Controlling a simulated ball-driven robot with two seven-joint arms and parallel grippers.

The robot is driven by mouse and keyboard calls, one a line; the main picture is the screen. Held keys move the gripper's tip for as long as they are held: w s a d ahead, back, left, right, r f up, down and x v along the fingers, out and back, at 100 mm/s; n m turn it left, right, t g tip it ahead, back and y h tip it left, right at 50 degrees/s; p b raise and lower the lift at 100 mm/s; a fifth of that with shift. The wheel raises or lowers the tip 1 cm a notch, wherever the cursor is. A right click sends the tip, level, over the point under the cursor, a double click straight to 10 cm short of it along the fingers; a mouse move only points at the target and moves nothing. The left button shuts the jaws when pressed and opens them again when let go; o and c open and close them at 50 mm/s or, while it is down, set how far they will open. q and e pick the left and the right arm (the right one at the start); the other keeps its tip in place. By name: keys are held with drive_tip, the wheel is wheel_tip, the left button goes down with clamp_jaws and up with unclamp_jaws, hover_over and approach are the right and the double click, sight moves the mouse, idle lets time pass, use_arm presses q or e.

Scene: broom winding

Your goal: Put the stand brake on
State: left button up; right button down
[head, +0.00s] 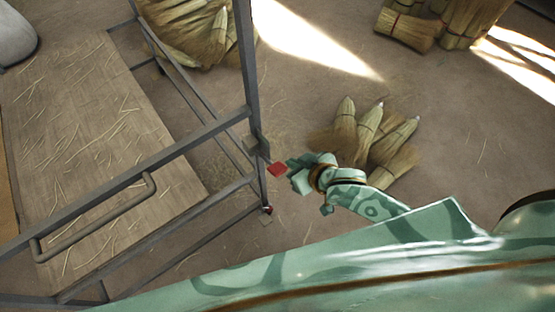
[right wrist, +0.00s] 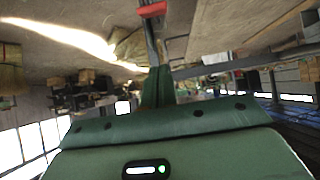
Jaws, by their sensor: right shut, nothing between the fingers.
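The stand is a grey metal frame (head: 249,60) at the left in the head view. A red tab (head: 277,169) sticks out low on its near right post and looks like the brake lever. The red tab also shows at the top of the right wrist view (right wrist: 152,9). My right gripper (head: 291,168) is shut and empty, just to the right of the red tab. I cannot tell whether they touch. Its green fingers (right wrist: 158,88) point toward the tab in the right wrist view. My left gripper is not in view.
A straw-strewn wooden board (head: 90,130) lies within the frame. A bent grey handle (head: 95,222) is on the frame's near side. Several brooms (head: 345,130) lie on the floor beyond my right gripper. Straw bundles (head: 195,30) stand at the back. Floor right of the brooms is clear.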

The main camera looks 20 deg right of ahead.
drive_tip(key=b, duration=0.3)
hover_over(280, 169)
drive_tip(key=w, duration=0.2)
drive_tip(key=f, duration=0.7)
drive_tip(key=shift+s+a, duration=0.2)
drive_tip(key=shift+a, duration=0.15)
drive_tip(key=shift+s+d+f+b, duration=0.15)
drive_tip(key=shift+s+f, duration=0.2)
drive_tip(key=shift+f, duration=0.15)
drive_tip(key=shift+s+d+f+b, duration=0.15)
drive_tip(key=shift+s+f, duration=0.15)
drive_tip(key=shift+f, duration=0.2)
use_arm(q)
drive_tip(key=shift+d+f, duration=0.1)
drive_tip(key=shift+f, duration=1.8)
use_arm(e)
drive_tip(key=shift+s+f, duration=0.25)
drive_tip(key=shift+f, duration=0.2)
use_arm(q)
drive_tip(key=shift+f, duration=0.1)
